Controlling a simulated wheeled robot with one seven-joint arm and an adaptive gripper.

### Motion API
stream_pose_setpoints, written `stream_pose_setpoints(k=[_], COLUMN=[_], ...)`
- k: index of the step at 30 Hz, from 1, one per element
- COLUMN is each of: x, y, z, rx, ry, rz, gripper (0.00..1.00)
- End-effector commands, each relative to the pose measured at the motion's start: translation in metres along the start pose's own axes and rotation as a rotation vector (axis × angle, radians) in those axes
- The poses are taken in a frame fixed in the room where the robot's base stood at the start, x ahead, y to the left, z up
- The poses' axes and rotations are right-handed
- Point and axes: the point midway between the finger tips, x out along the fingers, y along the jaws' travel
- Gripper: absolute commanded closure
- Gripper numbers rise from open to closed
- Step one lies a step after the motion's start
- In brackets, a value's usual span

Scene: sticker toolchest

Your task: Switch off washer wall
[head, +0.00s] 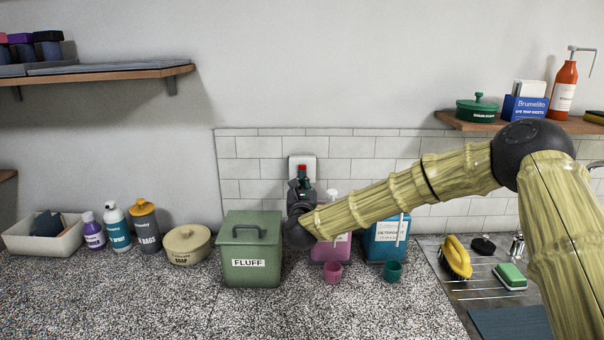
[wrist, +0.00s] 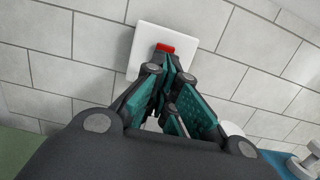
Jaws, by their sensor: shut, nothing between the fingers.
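A white wall switch plate (wrist: 148,45) is set on the tiled wall, with a red part (wrist: 165,47) near its middle. The plate also shows in the head view (head: 310,162), above the counter, with the red part near my gripper. My gripper (wrist: 172,68) is shut and empty, its teal-padded fingertips at or just in front of the red part. I cannot tell whether they touch it. In the head view my gripper (head: 302,182) covers the lower part of the plate. The fingers hide the lower part of the switch, so its position is unclear.
A green FLUFF box (head: 249,262) stands on the counter below left of my gripper. A pink bottle (head: 330,247) and a blue detergent box (head: 386,240) stand under my arm. Small pink (head: 332,272) and green (head: 392,271) cups stand in front. The front counter is clear.

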Motion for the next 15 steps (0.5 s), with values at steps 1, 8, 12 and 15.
stream_pose_setpoints(k=[1,8,12,15], x=[0.007,0.022,0.024,0.024], y=[0.000,0.000,0.000,0.000], z=[0.004,0.001,0.000,0.000], rx=[-0.001,0.000,0.000,0.000], ry=[-0.001,0.000,0.001,0.001], rz=[-0.001,0.000,0.000,0.000], gripper=[1.00,1.00,1.00,1.00])
